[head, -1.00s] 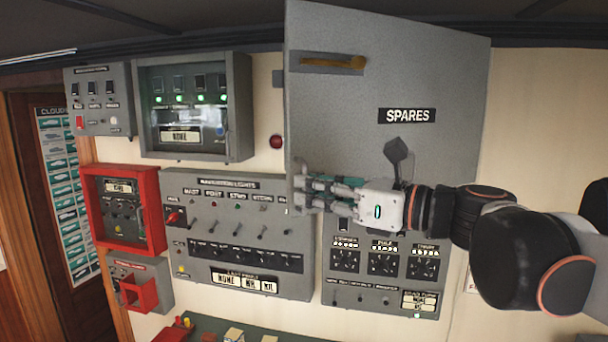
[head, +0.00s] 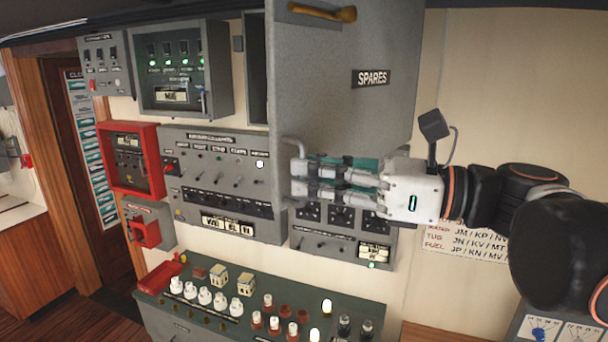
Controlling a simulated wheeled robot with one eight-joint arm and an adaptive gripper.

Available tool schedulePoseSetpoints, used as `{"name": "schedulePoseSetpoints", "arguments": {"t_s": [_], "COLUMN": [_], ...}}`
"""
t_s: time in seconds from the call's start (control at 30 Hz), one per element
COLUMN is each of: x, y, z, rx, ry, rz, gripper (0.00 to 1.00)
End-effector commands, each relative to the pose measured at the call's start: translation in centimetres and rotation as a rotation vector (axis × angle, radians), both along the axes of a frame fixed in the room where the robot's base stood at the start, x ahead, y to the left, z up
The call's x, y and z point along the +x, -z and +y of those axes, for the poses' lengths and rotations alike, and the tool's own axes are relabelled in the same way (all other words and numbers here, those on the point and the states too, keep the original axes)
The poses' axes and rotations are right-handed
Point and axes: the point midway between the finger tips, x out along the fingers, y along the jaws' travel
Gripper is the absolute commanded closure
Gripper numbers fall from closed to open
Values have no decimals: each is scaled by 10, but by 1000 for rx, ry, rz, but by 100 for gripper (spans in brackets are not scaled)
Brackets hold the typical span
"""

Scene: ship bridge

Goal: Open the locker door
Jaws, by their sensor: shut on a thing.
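A thin grey bar handle (head: 291,143) is at the door's lower left edge. My gripper (head: 297,182) reaches in from the right across the door's lower part. Its fingers are shut on the handle, whose middle they hide. Most of the locker's inside is hidden behind the door.
The navigation lights panel (head: 222,180) is on the wall to the left, with a red box (head: 131,160) beyond it. A console (head: 240,315) with several bulbs stands below. Bare wall is to the right, with a printed notice (head: 465,241).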

Motion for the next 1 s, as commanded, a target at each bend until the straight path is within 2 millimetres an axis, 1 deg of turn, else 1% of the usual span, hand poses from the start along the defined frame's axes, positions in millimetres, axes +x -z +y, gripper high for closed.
{"name": "schedulePoseSetpoints", "arguments": {"t_s": [0.03,0.43,0.5,0.53,0.57,0.87,1.0], "x": [2,3,3,3,3,2,0], "y": [-2,-3,-3,-3,-3,-1,-1], "z": [-1,-2,-2,-2,-2,-1,-6], "rx": [3,4,4,4,4,2,2], "ry": [5,7,7,7,7,4,7], "rz": [0,-1,-1,-1,-1,0,-1], "gripper": [100,100,81,74,72,72,72]}}
